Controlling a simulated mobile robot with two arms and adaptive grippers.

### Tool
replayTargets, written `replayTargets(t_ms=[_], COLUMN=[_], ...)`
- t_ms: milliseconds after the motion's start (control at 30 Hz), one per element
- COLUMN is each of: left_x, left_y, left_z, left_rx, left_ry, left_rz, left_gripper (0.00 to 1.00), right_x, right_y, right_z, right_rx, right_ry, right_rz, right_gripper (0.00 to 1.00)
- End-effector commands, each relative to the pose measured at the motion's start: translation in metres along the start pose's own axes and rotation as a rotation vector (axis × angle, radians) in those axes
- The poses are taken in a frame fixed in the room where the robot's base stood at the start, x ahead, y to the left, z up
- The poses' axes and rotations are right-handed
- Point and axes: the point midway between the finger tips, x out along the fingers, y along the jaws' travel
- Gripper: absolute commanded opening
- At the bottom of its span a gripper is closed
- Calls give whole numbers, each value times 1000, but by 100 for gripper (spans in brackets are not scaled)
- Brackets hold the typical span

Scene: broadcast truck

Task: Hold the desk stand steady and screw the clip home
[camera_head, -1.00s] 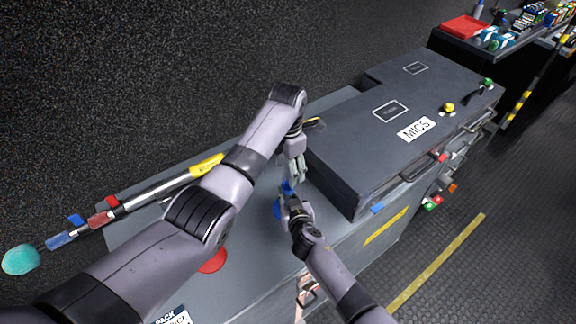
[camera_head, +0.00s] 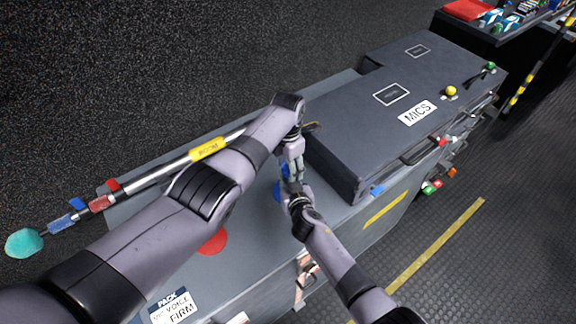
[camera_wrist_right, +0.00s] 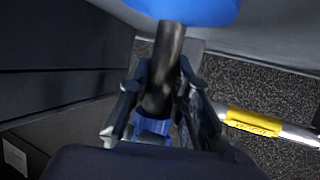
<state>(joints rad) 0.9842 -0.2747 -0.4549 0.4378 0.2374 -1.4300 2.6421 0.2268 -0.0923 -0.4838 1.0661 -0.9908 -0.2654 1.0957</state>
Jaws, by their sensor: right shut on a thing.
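The desk stand shows as a blue round base (camera_wrist_right: 185,8) with a dark post (camera_wrist_right: 165,70) in the right wrist view. A blue ribbed collar (camera_wrist_right: 152,126) sits around the post's other end; I cannot tell whether it is the clip. In the head view the blue base (camera_head: 277,192) is mostly hidden by my right gripper (camera_head: 291,186). My right gripper (camera_wrist_right: 160,85) is shut on the post, a finger on each side. My left gripper (camera_head: 292,166) points down directly above the right one, close to the stand's top. Its fingers are too small and overlapped to read.
A dark case labelled MICS (camera_head: 418,113) stands close right of the grippers. A boom pole (camera_head: 165,172) with a yellow label lies behind my left arm. A red disc (camera_head: 212,242) and a PACK card (camera_head: 172,308) lie on the grey top (camera_head: 245,270).

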Motion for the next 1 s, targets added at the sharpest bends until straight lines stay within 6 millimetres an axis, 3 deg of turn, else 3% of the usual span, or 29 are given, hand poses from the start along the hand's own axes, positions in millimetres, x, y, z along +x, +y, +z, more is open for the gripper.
replayTargets(t_ms=[733,767,1000], left_x=[0,0,0], left_y=[-2,-2,-2], left_z=[0,0,0], left_rx=[1,1,0], left_ry=[1,1,0], left_rz=[-5,-5,-3], left_gripper=[1,36,52], right_x=[0,0,0], right_y=[0,0,0], right_z=[0,0,0], right_rx=[-2,-2,-2], right_ry=[-1,-1,-1], right_rz=[0,0,0], right_gripper=[0,0,0])
